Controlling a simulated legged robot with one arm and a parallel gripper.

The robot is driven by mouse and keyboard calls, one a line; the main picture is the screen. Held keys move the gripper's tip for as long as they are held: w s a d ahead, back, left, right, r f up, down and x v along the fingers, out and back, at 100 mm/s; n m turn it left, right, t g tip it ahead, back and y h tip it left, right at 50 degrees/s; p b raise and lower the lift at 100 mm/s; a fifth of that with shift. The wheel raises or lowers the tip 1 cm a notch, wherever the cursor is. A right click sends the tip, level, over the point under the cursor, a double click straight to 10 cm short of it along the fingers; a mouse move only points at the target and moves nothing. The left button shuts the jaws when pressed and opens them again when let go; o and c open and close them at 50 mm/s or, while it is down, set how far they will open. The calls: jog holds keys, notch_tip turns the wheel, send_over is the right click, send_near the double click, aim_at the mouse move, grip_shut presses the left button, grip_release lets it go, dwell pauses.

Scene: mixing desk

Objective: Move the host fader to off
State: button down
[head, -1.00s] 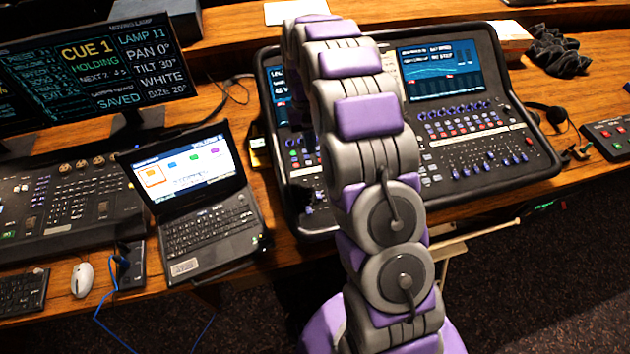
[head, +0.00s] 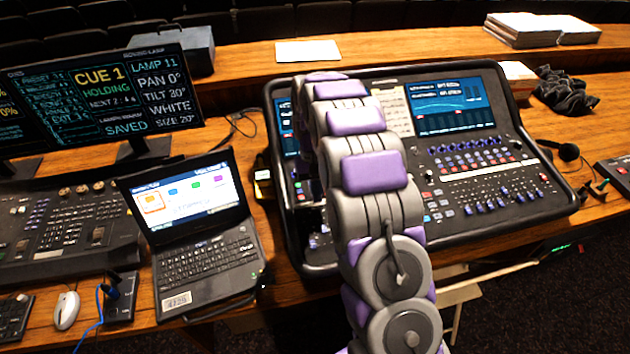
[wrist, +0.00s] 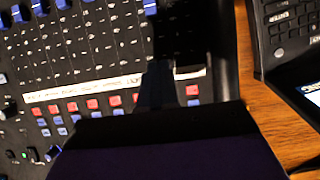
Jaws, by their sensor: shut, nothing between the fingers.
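The mixing desk (head: 480,221) stands on the wooden table, with my arm across its left part. In the wrist view its panel (wrist: 100,65) shows fader slots, blue fader caps (wrist: 37,7) along the top edge, a white label strip (wrist: 85,91) and rows of red and blue buttons. The strip's writing is too small to read, so I cannot tell which fader is the host's. My gripper (wrist: 158,75) is a dark, shut shape over the panel near the strip's right end, empty. I cannot tell whether it touches the panel. In the head view my arm hides it.
A laptop (head: 205,245) stands left of the desk; its edge also shows in the wrist view (wrist: 285,35). A lighting console (head: 70,225), monitors (head: 100,90) and a mouse (head: 66,310) are further left. A headset (head: 568,152) and a dark cloth (head: 565,92) lie at the right.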

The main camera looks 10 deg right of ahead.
aim_at(321, 221)
jog(key=shift+x, duration=1.15)
jog(key=shift+s+f+b, duration=0.2)
jog(key=shift+s+b, duration=0.1)
jog(key=shift+s, duration=0.1)
jog(key=shift+s+b, duration=0.45)
jog(key=shift+s, duration=1.25)
